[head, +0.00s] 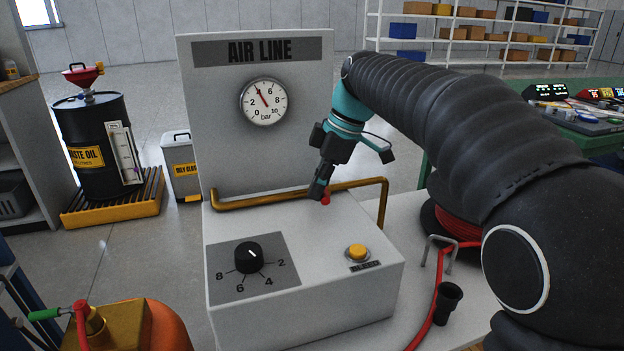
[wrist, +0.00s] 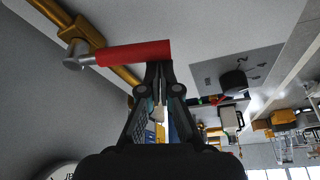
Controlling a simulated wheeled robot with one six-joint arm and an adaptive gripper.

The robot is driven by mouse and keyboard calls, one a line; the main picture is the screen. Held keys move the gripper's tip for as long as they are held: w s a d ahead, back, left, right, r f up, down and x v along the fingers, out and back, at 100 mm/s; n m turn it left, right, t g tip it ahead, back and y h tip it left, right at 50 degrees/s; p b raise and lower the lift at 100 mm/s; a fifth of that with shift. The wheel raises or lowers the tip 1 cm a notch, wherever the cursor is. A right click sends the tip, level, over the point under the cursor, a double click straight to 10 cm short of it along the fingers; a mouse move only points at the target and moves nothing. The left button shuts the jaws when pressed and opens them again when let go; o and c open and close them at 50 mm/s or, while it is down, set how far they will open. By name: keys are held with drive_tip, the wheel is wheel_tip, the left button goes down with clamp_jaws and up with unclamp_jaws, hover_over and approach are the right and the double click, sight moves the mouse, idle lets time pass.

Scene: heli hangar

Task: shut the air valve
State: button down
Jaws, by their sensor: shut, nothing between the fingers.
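The air valve sits on the brass pipe (head: 290,194) of the AIR LINE panel. In the wrist view its brass body (wrist: 84,34) carries a red lever handle (wrist: 130,53), which lies at an angle to the pipe. In the head view only a small red bit of the handle (head: 326,201) shows past my fingers. My gripper (head: 321,195) is shut and empty. In the wrist view its fingertips (wrist: 159,68) are at the handle's free end, against or very close to it; I cannot tell whether they touch.
The gauge (head: 264,102) needle points near 4 bar. A black knob (head: 248,257) and yellow bleed button (head: 357,251) sit on the panel's top. A red hose (head: 437,290) and black cup (head: 447,303) are to the right. A waste oil drum (head: 92,140) stands left.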

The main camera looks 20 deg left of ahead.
drive_tip(key=shift+w+d, duration=0.2)
drive_tip(key=shift+d, duration=0.3)
drive_tip(key=shift+w+d, duration=0.15)
drive_tip(key=shift+d, duration=0.35)
drive_tip(key=shift+w+d, duration=0.1)
drive_tip(key=shift+d, duration=0.1)
drive_tip(key=shift+s+a+r+p, duration=0.1)
drive_tip(key=shift+s+a+p, duration=0.15)
drive_tip(key=shift+a+p, duration=0.15)
drive_tip(key=s+a+r, duration=0.1)
drive_tip(key=a+r+p, duration=0.1)
drive_tip(key=shift+s+a, duration=0.35)
drive_tip(key=w+v, duration=0.1)
drive_tip(key=v, duration=0.7)
drive_tip(key=shift+r, duration=0.25)
drive_tip(key=shift+w, duration=0.1)
